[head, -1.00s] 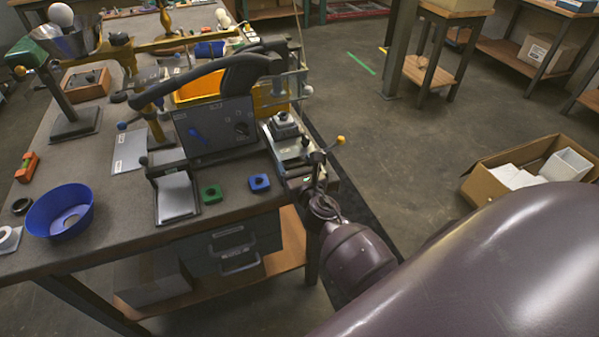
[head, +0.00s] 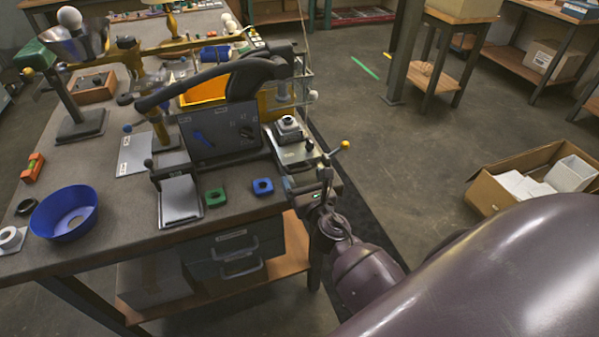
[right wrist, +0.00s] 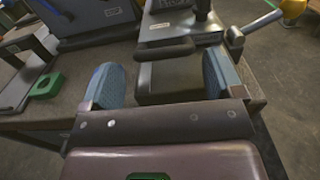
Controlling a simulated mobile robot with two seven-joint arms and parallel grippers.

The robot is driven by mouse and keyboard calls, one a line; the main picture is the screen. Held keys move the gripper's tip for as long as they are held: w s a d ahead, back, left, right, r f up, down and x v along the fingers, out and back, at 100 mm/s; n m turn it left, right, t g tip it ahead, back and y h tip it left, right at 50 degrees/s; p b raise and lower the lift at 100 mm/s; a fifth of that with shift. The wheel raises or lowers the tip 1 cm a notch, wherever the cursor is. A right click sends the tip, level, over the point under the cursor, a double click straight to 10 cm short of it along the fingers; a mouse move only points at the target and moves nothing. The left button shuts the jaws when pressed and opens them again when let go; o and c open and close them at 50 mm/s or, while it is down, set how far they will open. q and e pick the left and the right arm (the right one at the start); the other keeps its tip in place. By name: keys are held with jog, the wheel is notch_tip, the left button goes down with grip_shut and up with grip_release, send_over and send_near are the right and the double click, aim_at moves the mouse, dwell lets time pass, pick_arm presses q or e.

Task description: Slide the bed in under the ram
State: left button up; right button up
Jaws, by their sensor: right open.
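The bed (head: 296,152) is a silver plate at the near right corner of the bench, with a small grey block stack (head: 288,128) on it. In the right wrist view the bed (right wrist: 182,30) lies ahead, with a dark bar handle (right wrist: 165,51) at its near edge. My right gripper (head: 312,187) is at that corner. In the right wrist view it is open (right wrist: 164,82), its two blue fingers either side of a dark block below the handle; contact cannot be told. I cannot clearly pick out the ram. My left gripper is not in view.
A lever with a yellow knob (head: 345,145) stands right of the bed. A dark panel (head: 218,131) stands left of it. A green block (head: 215,197) and a blue block (head: 263,187) lie near the front edge. An open carton (head: 530,175) sits on the floor at right.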

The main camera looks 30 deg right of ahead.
jog(key=v, duration=0.7)
jog(key=shift+b, duration=0.35)
jog(key=shift+a, duration=0.1)
